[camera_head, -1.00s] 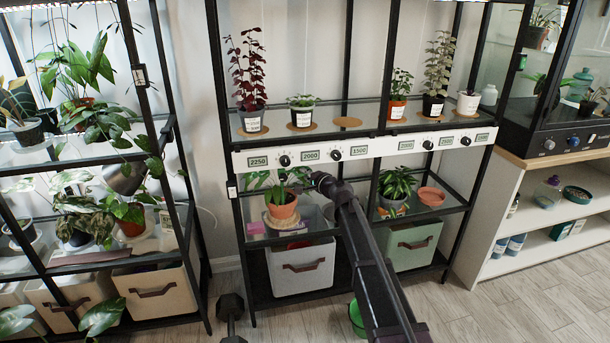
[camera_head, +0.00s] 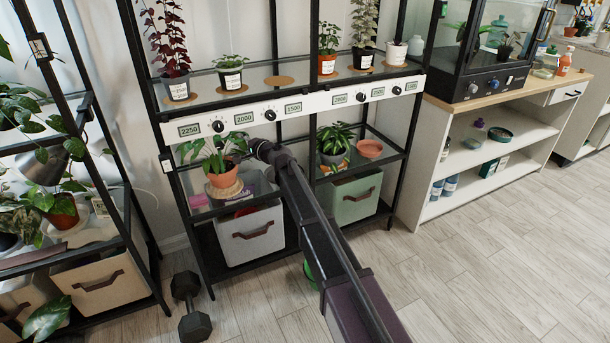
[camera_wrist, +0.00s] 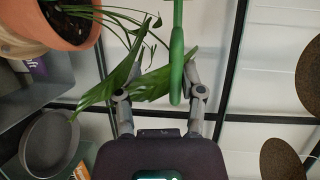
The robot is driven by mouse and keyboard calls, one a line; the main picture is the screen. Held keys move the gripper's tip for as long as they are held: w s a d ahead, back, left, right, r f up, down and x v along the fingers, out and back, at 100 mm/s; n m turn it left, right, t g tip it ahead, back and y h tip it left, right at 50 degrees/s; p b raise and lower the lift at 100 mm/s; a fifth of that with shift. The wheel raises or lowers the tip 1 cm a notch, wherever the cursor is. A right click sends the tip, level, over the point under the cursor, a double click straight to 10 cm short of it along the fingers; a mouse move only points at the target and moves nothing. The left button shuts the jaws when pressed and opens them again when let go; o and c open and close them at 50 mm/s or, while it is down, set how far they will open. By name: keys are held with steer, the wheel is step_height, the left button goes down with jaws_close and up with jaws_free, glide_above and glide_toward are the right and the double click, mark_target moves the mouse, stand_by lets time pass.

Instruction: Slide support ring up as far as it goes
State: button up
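The pot also shows at the upper left of the wrist view (camera_wrist: 68,22). In the head view my gripper (camera_head: 256,148) is right of the plant.
A white panel with dials (camera_head: 290,108) runs just above my gripper. A second potted plant (camera_head: 334,145) and a terracotta saucer (camera_head: 370,149) stand right of my arm. Bins sit below. A dumbbell (camera_head: 188,305) lies on the floor; floor at right is clear.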

steer(key=shift+f+b, duration=4.35)
steer(key=shift+f, duration=0.35)
steer(key=s+d+r+n+g+h+p, duration=0.2)
steer(key=s+d+r+p, duration=0.3)
steer(key=s+d+p, duration=0.4)
steer(key=s+d+r+n+g+h+p, duration=0.2)
steer(key=s+d+r+p, duration=0.4)
steer(key=d, duration=0.9)
steer(key=s+n+p, duration=0.1)
steer(key=s+p, duration=0.2)
steer(key=p, duration=0.2)
steer(key=shift+s+d+r+n+g+p, duration=0.15)
steer(key=shift+n+g+p, duration=0.2)
steer(key=shift+n+g, duration=0.05)
steer(key=s+d+f+g+h, duration=0.2)
steer(key=s+d+f+h, duration=0.1)
steer(key=s+d, duration=0.5)
steer(key=s+d+f+n+g+h, duration=0.1)
steer(key=s+d+f+g+h, duration=0.2)
steer(key=d, duration=1.2)
steer(key=s+f+h, duration=0.1)
steer(key=s+h, duration=0.2)
steer(key=s, duration=0.3)
steer(key=shift+s, duration=0.25)
